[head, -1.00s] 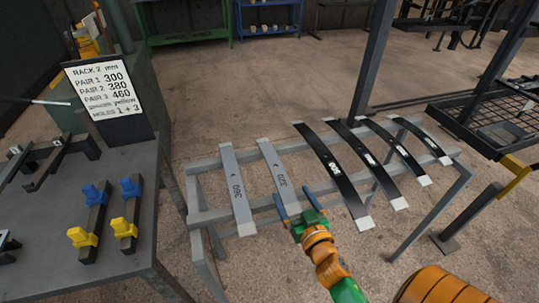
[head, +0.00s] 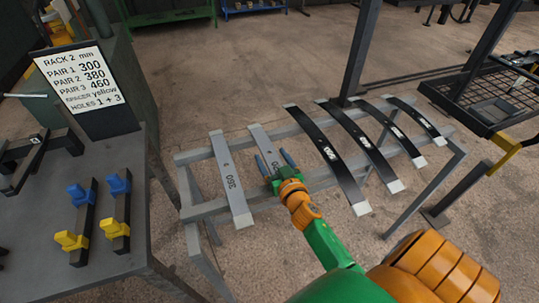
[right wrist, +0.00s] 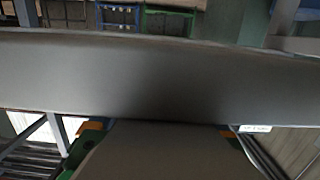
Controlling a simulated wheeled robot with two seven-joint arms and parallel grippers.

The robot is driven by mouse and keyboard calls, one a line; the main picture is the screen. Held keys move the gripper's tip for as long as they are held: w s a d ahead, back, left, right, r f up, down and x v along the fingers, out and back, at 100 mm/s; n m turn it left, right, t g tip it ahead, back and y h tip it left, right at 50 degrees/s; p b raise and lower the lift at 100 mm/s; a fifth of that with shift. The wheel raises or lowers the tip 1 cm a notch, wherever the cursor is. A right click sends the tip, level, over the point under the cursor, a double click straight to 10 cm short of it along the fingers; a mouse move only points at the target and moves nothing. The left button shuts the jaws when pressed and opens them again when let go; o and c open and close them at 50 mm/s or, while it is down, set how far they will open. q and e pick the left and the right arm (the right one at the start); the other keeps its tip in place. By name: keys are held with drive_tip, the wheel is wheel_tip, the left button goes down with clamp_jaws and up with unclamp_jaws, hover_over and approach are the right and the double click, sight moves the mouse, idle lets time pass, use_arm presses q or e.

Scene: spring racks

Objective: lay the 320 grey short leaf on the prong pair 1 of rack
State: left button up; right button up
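The short grey leaf (head: 258,136) lies across the rails of a grey stand, second from the left. It read 320 in the earlier frame; my gripper now hides that marking. My right gripper (head: 275,163) is over its near half, with blue fingers apart on either side of it. I cannot tell whether they touch it. The right wrist view shows the fingers (right wrist: 160,150) apart at the bottom, with a grey surface between them and a broad grey bar above. My left gripper is not in view. I cannot make out prong pair 1.
A grey leaf marked 360 (head: 231,185) lies to the left, several black leaves (head: 330,155) to the right. A mesh tray (head: 490,105) stands right.

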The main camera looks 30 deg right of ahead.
sight(274, 158)
clamp_jaws()
drive_tip(key=shift+r, duration=0.1)
drive_tip(key=shift+w+r+p, duration=0.15)
drive_tip(key=shift+r+p, duration=0.25)
drive_tip(key=shift+r, duration=0.15)
drive_tip(key=r, duration=0.1)
drive_tip(key=p, duration=0.1)
drive_tip(key=r, duration=0.1)
drive_tip(key=shift+d+r, duration=0.25)
drive_tip(key=shift+r, duration=0.1)
drive_tip(key=s+d+r+p, duration=0.2)
drive_tip(key=s+d+r, duration=0.7)
drive_tip(key=shift+s+d+p, duration=0.35)
drive_tip(key=shift+d, duration=0.05)
